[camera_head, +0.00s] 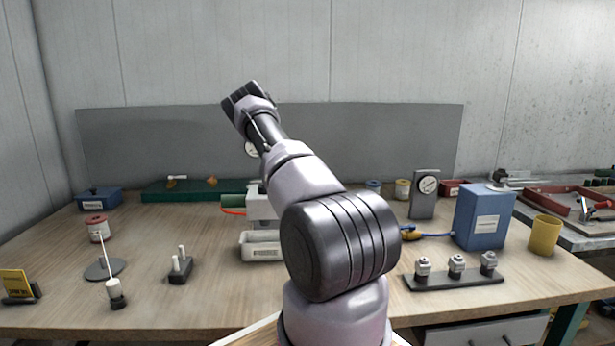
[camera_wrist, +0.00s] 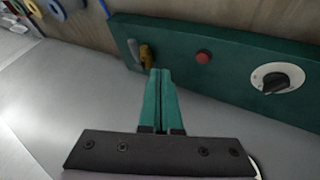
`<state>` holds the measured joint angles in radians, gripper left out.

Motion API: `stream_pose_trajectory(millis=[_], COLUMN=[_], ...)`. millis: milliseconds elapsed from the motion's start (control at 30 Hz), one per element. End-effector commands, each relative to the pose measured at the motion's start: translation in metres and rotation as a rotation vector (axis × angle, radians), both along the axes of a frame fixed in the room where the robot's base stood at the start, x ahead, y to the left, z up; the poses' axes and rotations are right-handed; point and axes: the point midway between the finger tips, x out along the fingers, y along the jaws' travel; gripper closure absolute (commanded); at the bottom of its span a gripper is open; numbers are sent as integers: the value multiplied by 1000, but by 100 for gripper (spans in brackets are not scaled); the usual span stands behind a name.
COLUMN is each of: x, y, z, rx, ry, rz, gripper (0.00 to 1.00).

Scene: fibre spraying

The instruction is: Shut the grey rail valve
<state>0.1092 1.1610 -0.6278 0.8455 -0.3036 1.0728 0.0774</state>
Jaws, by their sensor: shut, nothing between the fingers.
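The grey rail valve shows in the wrist view as a grey lever (camera_wrist: 133,52) at the left end of a dark green rail (camera_wrist: 235,75). A brass-yellow part (camera_wrist: 147,56) is close beside the lever. In the head view a pale lever (camera_head: 177,177) shows on the green rail (camera_head: 155,192) at the back left of the bench. My gripper (camera_wrist: 160,72) is shut and empty, its green fingers together. Its tips appear just below and right of the lever in the wrist view; I cannot tell whether they touch anything. My arm hides the gripper in the head view.
The rail also carries a red button (camera_wrist: 204,56) and a black knob on a white dial (camera_wrist: 277,80). A blue box (camera_head: 97,197) stands left of the rail. A red-lidded can (camera_head: 97,228) stands nearer the front. A white machine (camera_head: 262,203) stands right of the rail.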

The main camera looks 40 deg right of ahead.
Motion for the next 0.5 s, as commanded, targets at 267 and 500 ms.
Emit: stream_pose_trajectory(millis=[267, 500], x=[1, 4], y=[-14, -43], z=[-18, -57], rx=[0, 1], ry=[2, 1], rz=[-1, -2], gripper=[100, 100])
